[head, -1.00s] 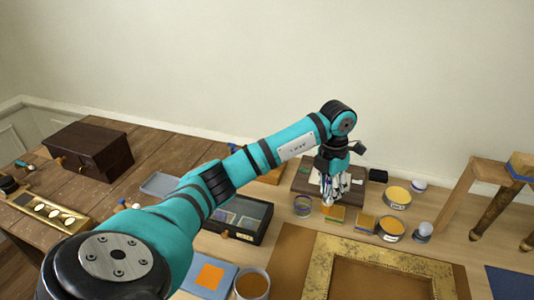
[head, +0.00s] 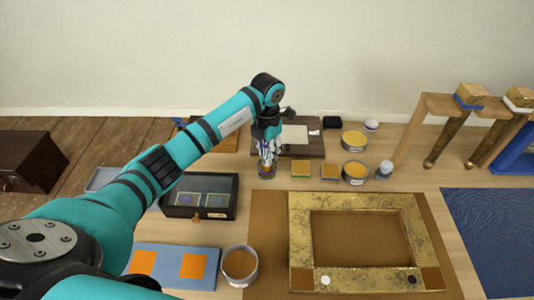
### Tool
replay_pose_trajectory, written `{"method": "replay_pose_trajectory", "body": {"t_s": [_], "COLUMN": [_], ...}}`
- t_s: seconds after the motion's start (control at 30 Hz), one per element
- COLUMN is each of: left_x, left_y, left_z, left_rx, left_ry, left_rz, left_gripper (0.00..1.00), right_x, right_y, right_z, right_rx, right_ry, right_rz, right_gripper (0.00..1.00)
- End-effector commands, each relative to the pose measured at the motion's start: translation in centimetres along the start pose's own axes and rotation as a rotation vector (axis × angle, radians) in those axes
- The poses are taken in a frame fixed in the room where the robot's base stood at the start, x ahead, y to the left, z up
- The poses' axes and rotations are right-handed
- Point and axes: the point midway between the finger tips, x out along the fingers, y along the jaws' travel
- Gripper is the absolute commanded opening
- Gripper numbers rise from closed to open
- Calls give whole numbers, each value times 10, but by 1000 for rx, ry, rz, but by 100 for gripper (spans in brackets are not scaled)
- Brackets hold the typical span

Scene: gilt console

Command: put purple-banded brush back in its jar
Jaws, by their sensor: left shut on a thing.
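My left gripper (head: 268,149) is at the back of the table, pointing down over a small round jar (head: 267,173). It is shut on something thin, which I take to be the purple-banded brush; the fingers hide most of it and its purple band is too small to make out. The fingertips are at or just above the jar's mouth. I cannot tell whether the brush is inside the jar or only above it. My right gripper is not in view.
Gold-topped blocks (head: 300,169) and round tins (head: 355,172) stand close right of the jar. A dark glass-lidded case (head: 200,196) lies left of it. A gilt frame (head: 420,225) fills the front middle. A board with paper (head: 302,143) lies behind.

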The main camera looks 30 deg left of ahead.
Motion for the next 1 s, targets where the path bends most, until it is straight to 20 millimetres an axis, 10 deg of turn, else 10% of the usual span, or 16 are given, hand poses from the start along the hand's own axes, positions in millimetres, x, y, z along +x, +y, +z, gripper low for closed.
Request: {"method": "replay_pose_trajectory", "body": {"t_s": [0.43, 0.47, 0.63, 1.0], "left_x": [19, 19, 18, 11], "left_y": [0, 0, 0, 0], "left_z": [0, 0, 0, 1], "left_rx": [0, 0, 0, 1], "left_ry": [-1, -1, -1, -2], "left_rz": [0, 0, 0, 1], "left_gripper": [0, 27, 49, 49], "right_x": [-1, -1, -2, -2], "right_y": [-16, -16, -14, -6], "right_z": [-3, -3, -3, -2], "right_rx": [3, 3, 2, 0], "right_ry": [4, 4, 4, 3], "right_rz": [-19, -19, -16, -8], "right_gripper": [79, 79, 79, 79]}}
